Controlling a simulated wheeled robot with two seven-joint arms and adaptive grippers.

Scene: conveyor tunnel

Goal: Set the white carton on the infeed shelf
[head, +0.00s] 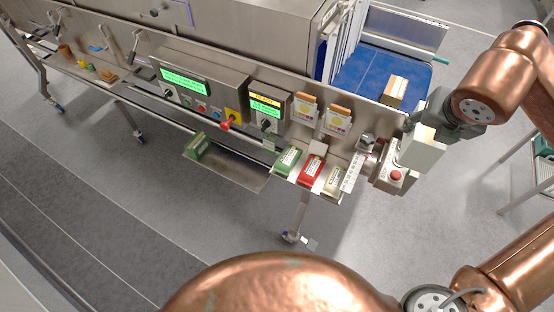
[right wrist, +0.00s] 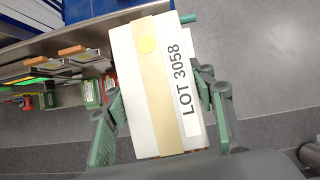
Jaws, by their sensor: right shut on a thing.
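The white carton (head: 422,152) is in my right gripper (head: 426,128), at the right end of the machine in the head view. In the right wrist view the carton (right wrist: 146,85) has a tan tape strip, a yellow dot and a label reading LOT 3058. The green fingers of my right gripper (right wrist: 163,125) are on either side of it. The carton hangs close to the red-button box (head: 394,177), and I cannot tell whether they touch. I cannot tell for sure which surface is the infeed shelf. My left gripper is not in view.
A blue belt (head: 358,75) behind the front rail bears a tan-and-white carton (head: 395,91). Green (head: 287,161), red (head: 311,171) and pale (head: 334,181) packs lie along the front ledge. A low metal shelf (head: 240,175) bears a green box (head: 197,147) and has bare room.

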